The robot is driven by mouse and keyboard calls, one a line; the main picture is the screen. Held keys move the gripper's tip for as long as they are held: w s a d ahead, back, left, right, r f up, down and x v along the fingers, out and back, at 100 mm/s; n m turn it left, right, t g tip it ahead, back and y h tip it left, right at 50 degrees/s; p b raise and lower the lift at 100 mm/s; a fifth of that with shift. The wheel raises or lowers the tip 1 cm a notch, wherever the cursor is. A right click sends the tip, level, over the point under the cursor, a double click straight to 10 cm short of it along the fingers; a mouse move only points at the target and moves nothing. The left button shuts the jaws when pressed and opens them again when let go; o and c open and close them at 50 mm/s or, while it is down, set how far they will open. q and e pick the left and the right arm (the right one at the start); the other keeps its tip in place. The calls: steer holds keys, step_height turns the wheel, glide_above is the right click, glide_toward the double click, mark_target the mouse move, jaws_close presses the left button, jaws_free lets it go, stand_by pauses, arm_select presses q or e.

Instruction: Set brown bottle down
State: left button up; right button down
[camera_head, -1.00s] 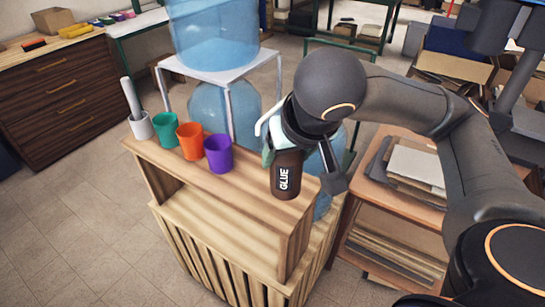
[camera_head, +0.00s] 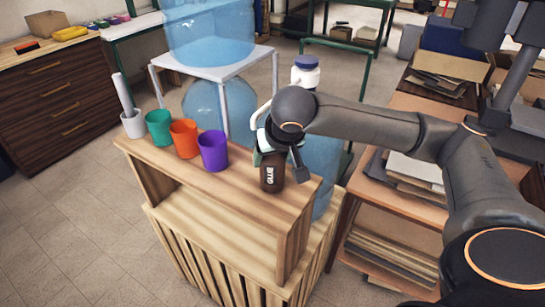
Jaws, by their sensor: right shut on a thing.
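The brown bottle (camera_head: 271,176), labelled GLUE, is upright at the right part of the wooden stand's top shelf (camera_head: 230,189). Its base appears to be at the shelf surface, but I cannot tell whether it touches. My right gripper (camera_head: 272,153) is shut on the bottle's upper part, which is partly hidden by the gripper and wrist. My left gripper is not in view.
A purple cup (camera_head: 214,151), an orange cup (camera_head: 185,139), a green cup (camera_head: 159,128) and a white mortar with pestle (camera_head: 133,124) stand left of the bottle. Behind are blue water jugs (camera_head: 209,35) and a white jar with a blue lid (camera_head: 305,74).

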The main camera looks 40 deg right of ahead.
steer(key=shift+f, duration=0.1)
steer(key=shift+c, duration=1.8)
jaws_free()
steer(key=o, duration=0.4)
steer(key=shift+c, duration=0.2)
